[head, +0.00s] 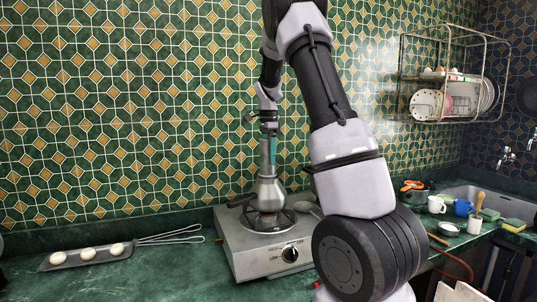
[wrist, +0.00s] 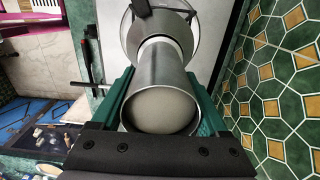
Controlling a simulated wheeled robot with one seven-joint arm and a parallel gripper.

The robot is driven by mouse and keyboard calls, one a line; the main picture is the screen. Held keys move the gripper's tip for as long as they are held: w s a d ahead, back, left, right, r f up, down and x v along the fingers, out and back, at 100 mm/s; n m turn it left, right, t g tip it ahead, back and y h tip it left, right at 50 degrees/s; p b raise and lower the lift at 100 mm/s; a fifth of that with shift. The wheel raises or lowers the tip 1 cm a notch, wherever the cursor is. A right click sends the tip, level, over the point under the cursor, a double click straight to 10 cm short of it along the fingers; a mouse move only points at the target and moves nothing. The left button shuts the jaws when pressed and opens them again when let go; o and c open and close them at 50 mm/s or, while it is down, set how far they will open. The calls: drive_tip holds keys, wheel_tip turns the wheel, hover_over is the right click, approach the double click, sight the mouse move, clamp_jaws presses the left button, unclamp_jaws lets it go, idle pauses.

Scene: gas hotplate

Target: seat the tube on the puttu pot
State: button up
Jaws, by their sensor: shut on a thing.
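The puttu pot (head: 268,196) is a round metal vessel standing upright on the gas burner. The metal tube (head: 265,158) stands roughly upright directly above its neck. My gripper (head: 272,148), with teal fingers, is shut on the tube near its upper part. In the wrist view the tube (wrist: 165,72) lies between both fingers of my gripper (wrist: 160,82), its near rim showing a pale inside. The pot (wrist: 133,38) shows beyond the tube's far end, with a bright band between them. I cannot tell whether the tube touches the pot's neck or is fully down on it.
The hotplate (head: 240,250) sits on the green counter (head: 150,270). Cups (head: 437,205), a small bowl (head: 449,229) and the sink (head: 480,196) are right. A dish rack (head: 450,118) hangs on the wall.

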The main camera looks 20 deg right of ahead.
drive_tip(key=shift+f, duration=0.25)
drive_tip(key=o, duration=1.4)
drive_tip(key=shift+r, duration=0.1)
wheel_tip(320, 180, up, 11)
